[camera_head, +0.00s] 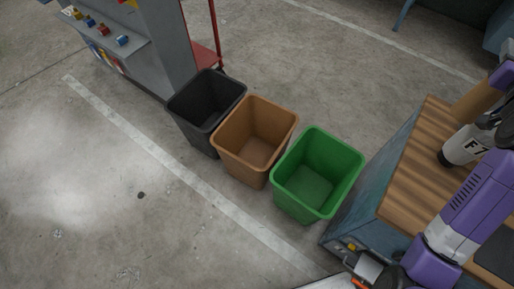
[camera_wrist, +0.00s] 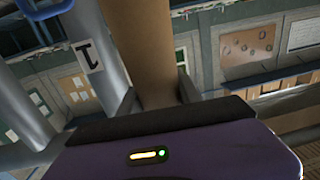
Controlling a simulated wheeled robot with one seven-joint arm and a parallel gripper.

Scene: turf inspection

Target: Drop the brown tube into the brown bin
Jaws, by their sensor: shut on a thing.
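The brown tube (camera_head: 476,101) is at the right of the head view, tilted, above the wooden bench top. My gripper (camera_wrist: 160,98) is shut on the brown tube (camera_wrist: 142,45), which fills the middle of the wrist view between the two fingers. In the head view the fingers are partly hidden by my purple and white arm. The brown bin (camera_head: 273,106) stands on the floor left of the bench, between a black bin and a green bin. Its visible inside looks empty. The tube is well to the right of it.
The black bin (camera_head: 178,108) and the green bin (camera_head: 353,178) stand close on either side of the brown bin. The wooden bench (camera_head: 405,190) lies right of the green bin. A grey shelf (camera_head: 143,62) stands at upper left. The floor at left is clear.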

